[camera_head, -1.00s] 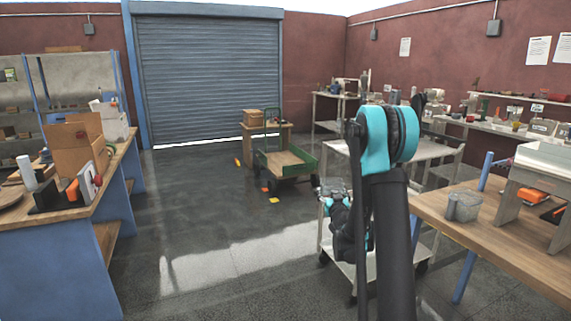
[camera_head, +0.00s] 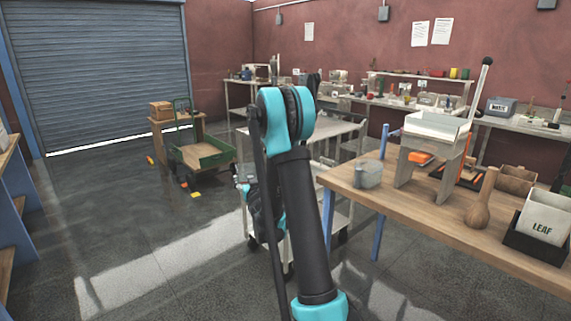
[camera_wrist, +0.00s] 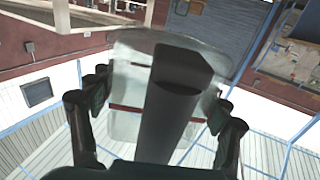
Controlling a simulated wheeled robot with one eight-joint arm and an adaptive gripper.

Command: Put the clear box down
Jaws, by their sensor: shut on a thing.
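The clear box (camera_wrist: 130,82) is a see-through container in the middle of the wrist view. My gripper (camera_wrist: 162,94) is shut on it, with one dark finger at each side. A dark bar crosses the middle of the box view; I cannot tell whether it is inside the box or in front of it. In the head view my gripper (camera_head: 262,212) hangs beyond my arm, low beside the grey cart, mostly hidden by the arm. The held box cannot be made out clearly there.
A wooden workbench (camera_head: 345,188) stands at right. A greyish lidded container (camera_head: 368,174) sits near its left end, beside a stand with a white tray (camera_head: 437,126). A grey cart (camera_head: 340,128) and green trolley (camera_head: 205,155) stand behind.

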